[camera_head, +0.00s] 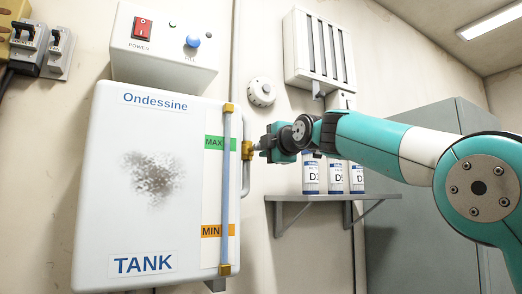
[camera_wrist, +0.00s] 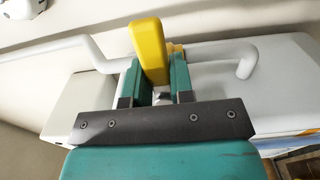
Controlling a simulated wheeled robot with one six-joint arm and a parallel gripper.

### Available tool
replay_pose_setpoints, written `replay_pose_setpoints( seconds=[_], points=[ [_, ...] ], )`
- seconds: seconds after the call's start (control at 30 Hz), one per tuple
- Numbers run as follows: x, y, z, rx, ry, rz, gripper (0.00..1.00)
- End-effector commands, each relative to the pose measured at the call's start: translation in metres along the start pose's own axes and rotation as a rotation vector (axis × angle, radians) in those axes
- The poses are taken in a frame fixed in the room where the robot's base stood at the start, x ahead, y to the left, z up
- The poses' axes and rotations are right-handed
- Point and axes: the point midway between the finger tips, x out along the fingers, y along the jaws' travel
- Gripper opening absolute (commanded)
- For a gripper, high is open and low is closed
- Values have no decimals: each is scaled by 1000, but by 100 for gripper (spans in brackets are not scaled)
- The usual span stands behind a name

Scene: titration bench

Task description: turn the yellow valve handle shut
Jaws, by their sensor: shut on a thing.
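The yellow valve handle (camera_wrist: 149,48) stands between the two teal fingers of my gripper (camera_wrist: 160,82) in the wrist view. My gripper is shut on it. In the head view my gripper (camera_head: 262,147) reaches from the right to the tank's right side, at a yellow fitting (camera_head: 247,150) by the level tube. There the handle is largely hidden by the gripper. A grey pipe (camera_wrist: 92,52) runs behind the handle in the wrist view and bends on both sides of it. How far the handle is turned I cannot tell.
The white tank (camera_head: 95,200) fills the left of the head view, with a blue level tube (camera_head: 225,190) on its front right. A shelf (camera_head: 300,198) with several labelled bottles (camera_head: 335,180) is below my forearm. A control box (camera_head: 160,62) is above the tank.

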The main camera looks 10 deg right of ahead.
Motion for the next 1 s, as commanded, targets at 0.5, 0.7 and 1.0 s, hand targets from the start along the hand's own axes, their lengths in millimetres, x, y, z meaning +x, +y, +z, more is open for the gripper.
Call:
replay_pose_setpoints(
  seconds=[0.5, 0.7, 1.0],
  points=[
    [0, 0, 0, -3, 1, 0, 48],
    [-1, 0, 0, -2, 1, 0, 48],
    [-42, -5, 0, -2, 0, 5, 48]
  ],
)
